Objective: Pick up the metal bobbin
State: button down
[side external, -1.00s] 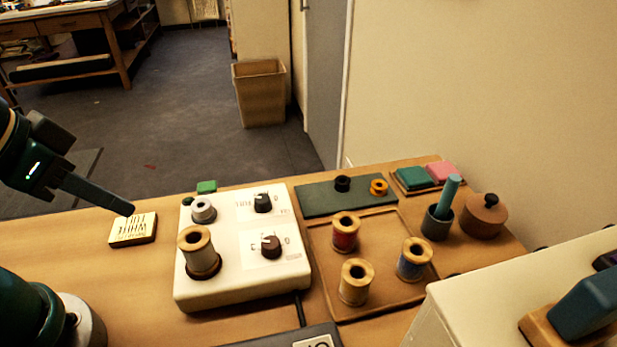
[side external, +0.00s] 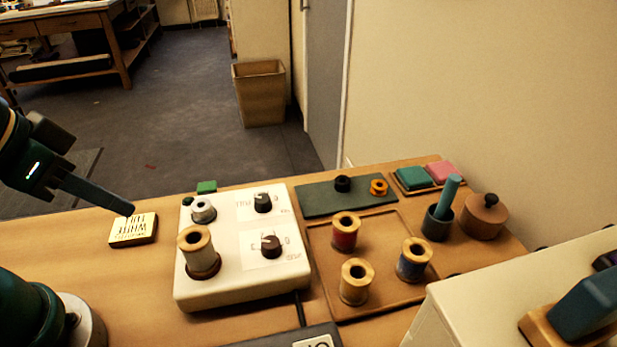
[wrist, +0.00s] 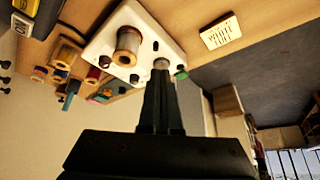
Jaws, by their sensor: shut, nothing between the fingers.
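The metal bobbin (side external: 203,211) is a small silvery spool at the back left of a white control box (side external: 240,291). In the wrist view the bobbin (wrist: 161,63) shows just beyond my fingertips. My gripper (side external: 130,209) is shut and empty, left of the box and apart from the bobbin in the side view. The closed fingers (wrist: 160,76) line up with the bobbin in the wrist view. A larger wooden spool with pale thread (side external: 198,253) stands in front of the bobbin on the same box.
The box also has two dark knobs (side external: 271,245). A small label block (side external: 133,230) lies under my gripper. Right of the box are a wooden tray (side external: 384,308) with three thread spools and a green mat (side external: 320,207) with two small bobbins. A green block (side external: 206,187) sits behind the box.

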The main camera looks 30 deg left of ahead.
jog(key=shift+c, duration=2.1)
grip_release()
